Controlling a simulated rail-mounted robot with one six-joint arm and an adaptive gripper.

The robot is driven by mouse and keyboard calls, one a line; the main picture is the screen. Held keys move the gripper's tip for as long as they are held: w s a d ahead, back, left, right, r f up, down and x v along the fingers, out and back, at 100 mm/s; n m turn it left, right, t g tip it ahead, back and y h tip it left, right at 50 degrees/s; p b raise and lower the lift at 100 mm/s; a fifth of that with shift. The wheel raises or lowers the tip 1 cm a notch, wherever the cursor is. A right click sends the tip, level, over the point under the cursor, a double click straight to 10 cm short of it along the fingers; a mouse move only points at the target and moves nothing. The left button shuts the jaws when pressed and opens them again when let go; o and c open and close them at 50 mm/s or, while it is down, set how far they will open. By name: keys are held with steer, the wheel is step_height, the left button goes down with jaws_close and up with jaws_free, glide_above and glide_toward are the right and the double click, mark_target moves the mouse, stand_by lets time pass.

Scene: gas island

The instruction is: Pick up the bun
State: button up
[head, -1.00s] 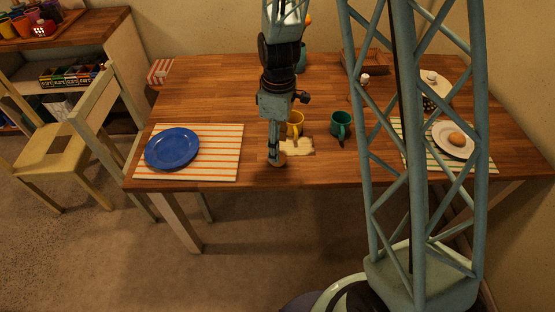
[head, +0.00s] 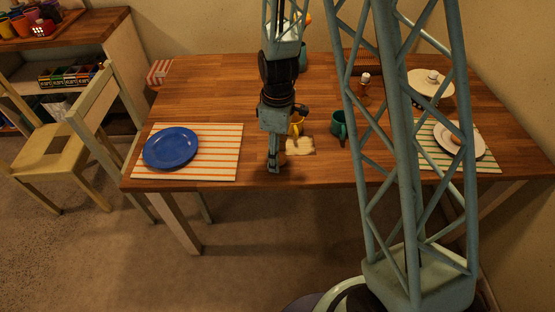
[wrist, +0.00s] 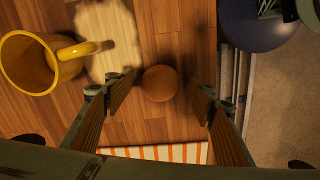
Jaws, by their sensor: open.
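A round brown bun (wrist: 160,84) lies on the wooden table in the wrist view, between the two fingers of my gripper (wrist: 161,95). The fingers are open, one on each side, with gaps between them and the bun. In the head view my gripper (head: 273,165) points down near the table's front edge and hides this bun. Another brown bun-like piece (head: 456,138) sits on a white plate (head: 471,146) at the right, partly behind my column.
A yellow mug (wrist: 30,65) and a pale patch (wrist: 108,40) lie close to my gripper. A green mug (head: 339,124) stands to its right. A blue plate (head: 170,148) rests on a striped placemat (head: 222,150) at the left. The table's front edge is near.

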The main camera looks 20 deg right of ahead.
stand_by(0.5)
steer(key=c, duration=1)
